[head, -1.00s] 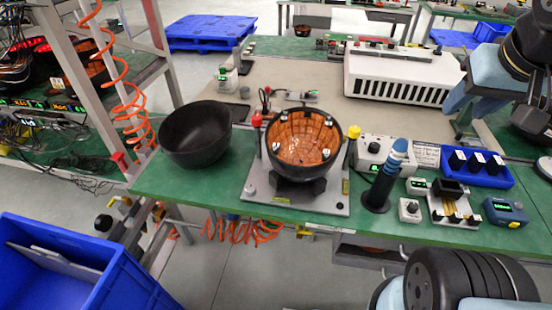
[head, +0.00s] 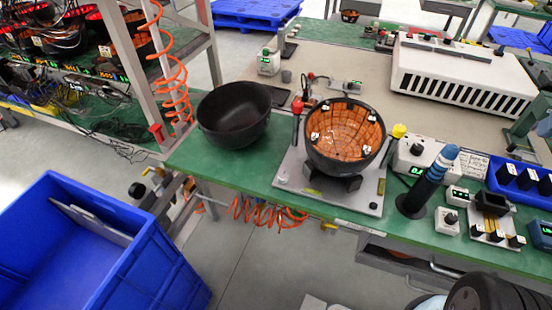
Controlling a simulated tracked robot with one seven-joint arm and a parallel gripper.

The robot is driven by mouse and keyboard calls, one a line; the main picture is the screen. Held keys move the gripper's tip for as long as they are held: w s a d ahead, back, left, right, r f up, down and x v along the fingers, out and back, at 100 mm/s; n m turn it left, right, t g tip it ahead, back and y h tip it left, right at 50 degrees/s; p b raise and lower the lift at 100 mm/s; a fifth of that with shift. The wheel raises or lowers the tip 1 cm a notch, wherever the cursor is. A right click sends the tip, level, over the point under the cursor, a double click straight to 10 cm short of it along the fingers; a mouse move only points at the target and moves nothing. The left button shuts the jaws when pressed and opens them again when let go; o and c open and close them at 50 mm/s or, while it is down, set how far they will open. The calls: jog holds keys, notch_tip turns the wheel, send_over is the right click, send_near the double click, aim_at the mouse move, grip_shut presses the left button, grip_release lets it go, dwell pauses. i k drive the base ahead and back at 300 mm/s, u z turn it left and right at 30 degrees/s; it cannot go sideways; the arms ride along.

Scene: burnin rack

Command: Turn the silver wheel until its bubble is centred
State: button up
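I cannot make out for certain a silver wheel or its bubble in the head view. A grey metal plate (head: 295,181) near the front edge of the green bench carries a tilted black bowl (head: 341,165) with an orange, grid-patterned inside. A small pale round knob (head: 283,180) sits at the plate's left front and a dark one (head: 373,206) at its right front. Both are too small to read as the wheel. A short yellowish strip lies along the plate's front. My gripper is not in view; only a black part of my arm shows at the bottom right.
An empty black bowl (head: 233,117) stands left of the plate. A blue-banded dark post (head: 427,184), a grey box with a display and small devices crowd the right. A white slotted unit (head: 462,76) stands behind. A blue bin (head: 70,250) is on the floor, left.

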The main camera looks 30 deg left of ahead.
aim_at(283, 177)
jog(key=u, duration=0.05)
jog(key=k, duration=1.2)
jog(key=u, duration=0.25)
jog(key=i, duration=1)
